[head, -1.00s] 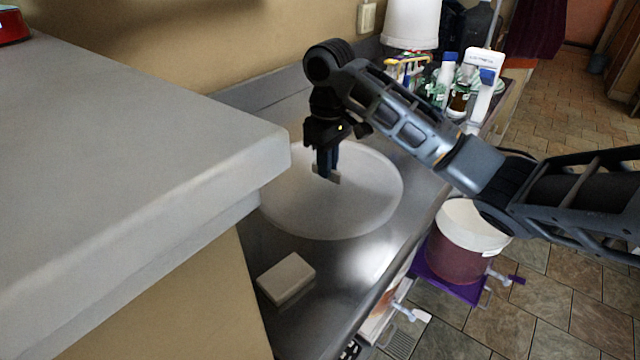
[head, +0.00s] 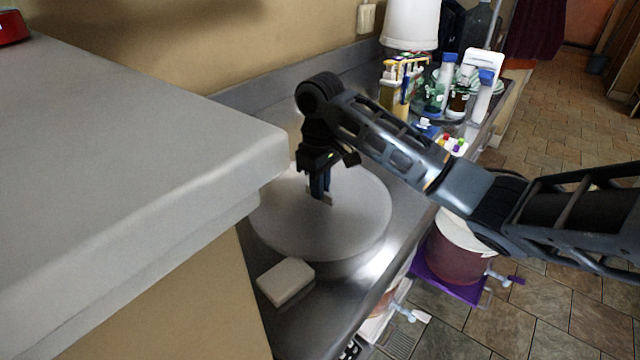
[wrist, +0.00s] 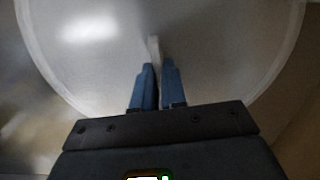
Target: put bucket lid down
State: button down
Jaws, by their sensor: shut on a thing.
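The bucket lid (head: 345,225) is a large pale grey-white disc with a small upright grip at its middle. It lies level over the metal counter in the head view, close above or on it; I cannot tell if it touches. My gripper (head: 321,199) points down at the lid's middle and is shut on its grip. In the wrist view, my blue fingers (wrist: 158,72) close around the light grip, and the lid (wrist: 220,60) fills most of the picture. The open bucket (head: 457,252) with dark red contents stands lower right, partly hidden by my arm.
A white block (head: 286,282) lies on the counter (head: 330,310) just in front of the lid. A grey raised surface (head: 120,160) stands close on the left. Several bottles (head: 445,85) and a white container (head: 409,25) stand at the back.

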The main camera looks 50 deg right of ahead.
jog(key=shift+f, duration=0.25)
jog(key=c, duration=1.2)
grip_release()
jog(key=shift+f, duration=0.1)
notch_tip(320, 180, up, 13)
jog(key=shift+r+p, duration=0.1)
jog(key=shift+p, duration=0.75)
